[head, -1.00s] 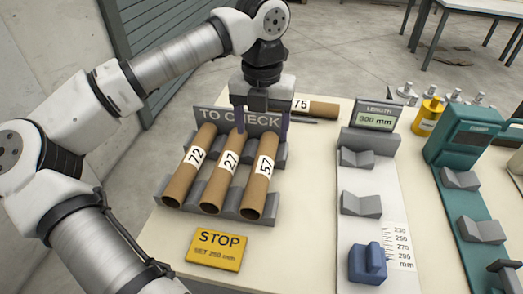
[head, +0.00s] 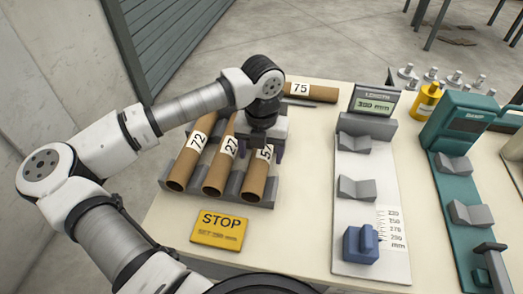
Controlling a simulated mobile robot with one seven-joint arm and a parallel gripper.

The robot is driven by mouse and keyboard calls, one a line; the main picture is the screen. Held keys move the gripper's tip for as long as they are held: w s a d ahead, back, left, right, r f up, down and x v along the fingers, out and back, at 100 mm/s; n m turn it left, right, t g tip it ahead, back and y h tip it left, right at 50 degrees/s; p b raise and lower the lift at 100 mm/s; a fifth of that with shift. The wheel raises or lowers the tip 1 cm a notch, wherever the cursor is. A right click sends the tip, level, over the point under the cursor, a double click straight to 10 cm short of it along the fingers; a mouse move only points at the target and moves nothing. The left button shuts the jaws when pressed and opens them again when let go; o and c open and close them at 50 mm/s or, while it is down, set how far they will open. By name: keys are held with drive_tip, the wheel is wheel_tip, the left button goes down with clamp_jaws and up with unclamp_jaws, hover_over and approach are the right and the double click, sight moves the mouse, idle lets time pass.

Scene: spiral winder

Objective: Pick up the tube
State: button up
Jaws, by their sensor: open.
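Three brown cardboard tubes lie side by side on a grey rack (head: 228,194). They are tube 72 (head: 184,168), tube 27 (head: 219,174) and tube 57 (head: 256,179). A fourth tube, 75 (head: 316,92), lies apart at the back of the table. My gripper (head: 262,154) is over the upper part of tube 57, with its dark fingers pointing down. It is open, with one finger showing to the right of the tube. My gripper and wrist hide the upper end of tube 57 and the sign behind the rack. Whether the fingers touch the tube cannot be seen.
A yellow STOP plate (head: 219,229) lies in front of the rack. To the right stands a length gauge (head: 367,175) with grey V-blocks, a 300 mm display and a blue stop block (head: 361,244). A teal machine (head: 462,150) and several metal weights are farther right.

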drive_tip(key=shift+f, duration=0.7)
drive_tip(key=c, duration=1.1)
